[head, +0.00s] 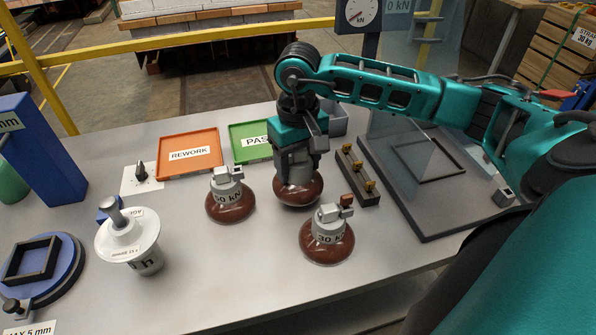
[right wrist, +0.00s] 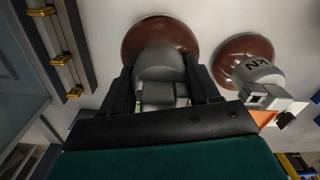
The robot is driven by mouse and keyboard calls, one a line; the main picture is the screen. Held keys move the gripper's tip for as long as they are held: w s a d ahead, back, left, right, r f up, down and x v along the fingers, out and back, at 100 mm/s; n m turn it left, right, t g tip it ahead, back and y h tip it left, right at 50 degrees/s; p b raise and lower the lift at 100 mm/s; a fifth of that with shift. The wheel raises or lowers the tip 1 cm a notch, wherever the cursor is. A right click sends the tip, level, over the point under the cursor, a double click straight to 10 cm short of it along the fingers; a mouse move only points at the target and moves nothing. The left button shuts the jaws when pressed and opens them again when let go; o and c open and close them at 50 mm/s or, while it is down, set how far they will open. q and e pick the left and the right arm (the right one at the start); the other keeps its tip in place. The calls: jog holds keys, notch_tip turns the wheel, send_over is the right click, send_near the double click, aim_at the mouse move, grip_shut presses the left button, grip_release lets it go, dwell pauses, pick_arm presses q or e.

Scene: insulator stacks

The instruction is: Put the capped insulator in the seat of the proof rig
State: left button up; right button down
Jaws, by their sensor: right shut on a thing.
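My right gripper (head: 297,166) is shut on the grey metal cap of a brown insulator (head: 298,190). In the right wrist view the fingers (right wrist: 163,92) sit on both sides of the grey cap, with the brown disc (right wrist: 135,35) beyond. I cannot tell whether this insulator touches the table. Two similar insulators stand upright nearby, one marked 60 kN (head: 230,207) to its left and one marked 30 kN (head: 327,247) in front. The proof rig's dark base (head: 425,222) is at the right, with a black square frame (head: 428,176) partly behind a clear screen. My left gripper is not in view.
A dark rack with brass clips (head: 357,180) stands between the held insulator and the rig. An orange REWORK tray (head: 165,173) and a green PASS tray (head: 236,131) lie behind. A white-disc item (head: 133,240) and blue turntable (head: 65,268) stand left. The front table is clear.

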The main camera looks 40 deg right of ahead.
jog(key=shift+f, duration=1.2)
jog(key=shift+f, duration=0.1)
jog(key=shift+f+b, duration=0.15)
jog(key=shift+b, duration=0.15)
jog(key=shift+c, duration=1.3)
grip_release()
